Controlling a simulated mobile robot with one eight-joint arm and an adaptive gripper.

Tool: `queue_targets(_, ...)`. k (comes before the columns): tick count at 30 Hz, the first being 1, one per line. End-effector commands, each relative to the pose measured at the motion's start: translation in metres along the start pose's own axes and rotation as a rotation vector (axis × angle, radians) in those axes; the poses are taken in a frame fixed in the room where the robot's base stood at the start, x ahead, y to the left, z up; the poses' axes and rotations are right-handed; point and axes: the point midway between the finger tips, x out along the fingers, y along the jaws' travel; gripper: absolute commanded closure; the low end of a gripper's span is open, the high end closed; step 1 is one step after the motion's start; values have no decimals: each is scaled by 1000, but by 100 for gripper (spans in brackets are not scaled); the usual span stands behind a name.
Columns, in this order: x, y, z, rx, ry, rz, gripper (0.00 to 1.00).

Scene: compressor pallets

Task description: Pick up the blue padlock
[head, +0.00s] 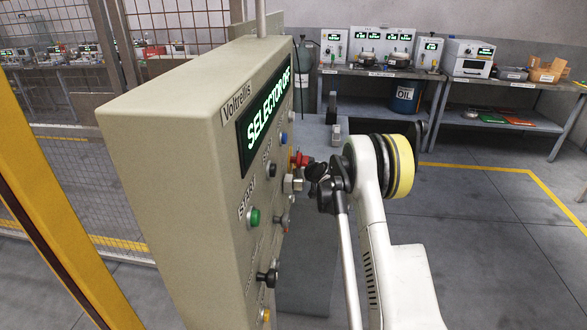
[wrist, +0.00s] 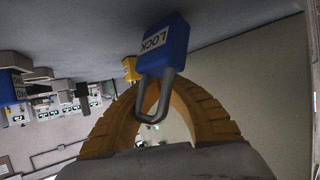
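The blue padlock (wrist: 164,48) shows in the upper middle of the wrist view, with a white LOCK label and its grey shackle pointing down toward the camera. The two ribbed orange fingers of my gripper (wrist: 150,86) arch together at the padlock's shackle. The padlock covers the fingertips, so I cannot tell whether they grip it. In the head view my gripper (head: 308,178) is dark and small, close to the front face of the control panel (head: 170,140). I cannot make out the padlock clearly there.
The panel carries a lit SELECTOR OFF display (head: 266,112), a green button (head: 254,216) and a red part (head: 301,159) beside my gripper. A yellow part (wrist: 130,68) is behind the padlock. Workbenches (head: 375,72) stand at the back. Floor at right is clear.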

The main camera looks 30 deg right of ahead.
Motion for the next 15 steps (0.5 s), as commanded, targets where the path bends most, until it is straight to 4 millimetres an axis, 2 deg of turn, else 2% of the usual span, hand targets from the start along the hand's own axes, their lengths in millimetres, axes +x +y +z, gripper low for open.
queue_targets(11, -26, 0, -62, 0, 0, 0, 100)
queue_targets(15, -40, 26, -53, 1, 0, 4, 100)
